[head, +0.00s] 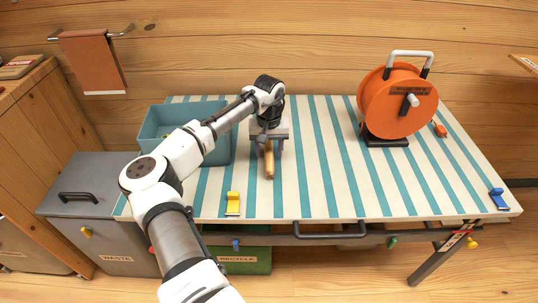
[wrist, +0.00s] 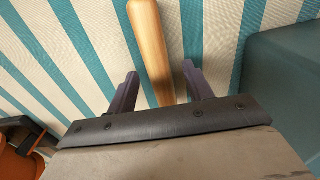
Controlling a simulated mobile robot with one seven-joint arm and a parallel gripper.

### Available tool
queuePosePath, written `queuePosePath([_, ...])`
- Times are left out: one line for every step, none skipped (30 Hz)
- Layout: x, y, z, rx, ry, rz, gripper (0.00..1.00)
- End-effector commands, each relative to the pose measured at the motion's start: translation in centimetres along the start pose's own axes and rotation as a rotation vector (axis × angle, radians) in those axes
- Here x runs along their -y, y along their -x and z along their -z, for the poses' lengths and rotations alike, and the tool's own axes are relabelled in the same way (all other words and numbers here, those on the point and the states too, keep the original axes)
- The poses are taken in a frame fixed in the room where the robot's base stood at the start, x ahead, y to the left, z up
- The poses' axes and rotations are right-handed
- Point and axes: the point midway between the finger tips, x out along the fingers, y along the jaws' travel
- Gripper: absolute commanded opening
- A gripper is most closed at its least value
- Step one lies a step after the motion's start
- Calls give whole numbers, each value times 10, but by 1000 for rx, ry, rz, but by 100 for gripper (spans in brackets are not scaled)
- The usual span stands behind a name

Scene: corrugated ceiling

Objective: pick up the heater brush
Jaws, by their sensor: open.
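A light wooden rod-shaped handle (head: 269,163), which looks like the heater brush, lies on the striped table (head: 315,170), pointing toward the front edge. My gripper (head: 264,149) is above it, pointing down, and hides its far end. In the wrist view the handle (wrist: 150,45) runs between the two dark fingers of my gripper (wrist: 160,82). The fingers are apart, with a gap on each side of the handle. My gripper's body hides the rest, so I cannot see any bristles.
A teal bin (head: 219,148) stands just left of my gripper. An orange cable reel (head: 398,100) stands at the back right. A yellow clamp (head: 233,204) sits at the front edge, and a blue one (head: 499,199) at the right corner. The table's middle is clear.

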Motion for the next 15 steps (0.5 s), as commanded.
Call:
queuePosePath([0,-6,0,1,0,1,51])
queuePosePath([0,-10,0,1,0,1,51])
queuePosePath([0,-14,0,1,0,1,51])
queuePosePath([0,-16,0,0,-1,0,51])
queuePosePath([0,-18,0,0,-1,0,51])
queuePosePath([0,-19,0,0,-1,0,51])
queuePosePath([0,-20,0,0,-1,0,51])
queuePosePath([0,-20,0,0,-1,0,51])
queuePosePath([0,-20,0,0,-1,0,51])
queuePosePath([0,-20,0,0,-1,0,51])
queuePosePath([0,-20,0,0,-1,0,51])
queuePosePath([0,-20,0,0,-1,0,51])
queuePosePath([0,-20,0,0,-1,0,47])
queuePosePath([0,-20,0,0,-1,0,43])
queuePosePath([0,-20,0,0,-1,0,38])
